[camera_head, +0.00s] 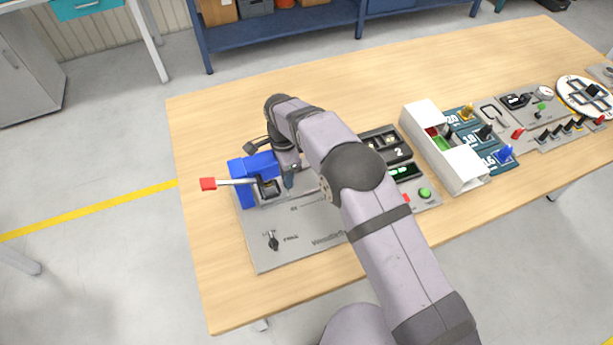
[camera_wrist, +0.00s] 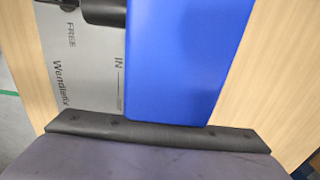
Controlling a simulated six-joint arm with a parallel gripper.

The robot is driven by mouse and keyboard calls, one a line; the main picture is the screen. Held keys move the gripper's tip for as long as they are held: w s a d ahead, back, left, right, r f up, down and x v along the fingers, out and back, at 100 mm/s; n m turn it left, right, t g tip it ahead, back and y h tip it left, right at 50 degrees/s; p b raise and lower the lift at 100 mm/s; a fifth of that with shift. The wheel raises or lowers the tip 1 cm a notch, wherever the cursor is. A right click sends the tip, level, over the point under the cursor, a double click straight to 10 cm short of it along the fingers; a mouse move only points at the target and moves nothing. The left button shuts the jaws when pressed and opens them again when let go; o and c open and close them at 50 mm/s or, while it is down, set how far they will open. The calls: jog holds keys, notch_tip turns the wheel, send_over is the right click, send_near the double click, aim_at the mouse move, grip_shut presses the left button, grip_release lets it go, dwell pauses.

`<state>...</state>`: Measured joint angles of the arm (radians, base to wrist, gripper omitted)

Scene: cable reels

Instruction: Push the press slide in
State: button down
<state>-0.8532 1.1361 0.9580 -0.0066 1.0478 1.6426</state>
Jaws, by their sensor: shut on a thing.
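The press has a blue body (camera_head: 250,168) at the back left of a grey panel (camera_head: 290,235). A metal bar with a red end (camera_head: 208,184) sticks out to its left. A small dark block, which I take to be the press slide (camera_head: 268,188), sits at the front of the blue body. My gripper (camera_head: 287,179) points down close beside this block and is shut on it, though the contact is hard to see. In the wrist view the blue body (camera_wrist: 175,60) is very near, beside panel print reading FREE and IN. My fingertips are hidden there.
A black key-like switch (camera_head: 273,240) stands at the panel's front left. A green button (camera_head: 425,193) and a white box (camera_head: 445,150) are to the right, with more panels beyond. Bare wooden table (camera_head: 220,285) lies left and in front.

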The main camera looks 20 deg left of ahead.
jog(key=shift+s+a, duration=0.35)
jog(key=c, duration=1.8)
grip_release()
jog(key=shift+o, duration=0.2)
notch_tip(320, 180, up, 7)
jog(key=p, duration=0.4)
jog(key=shift+w, duration=0.15)
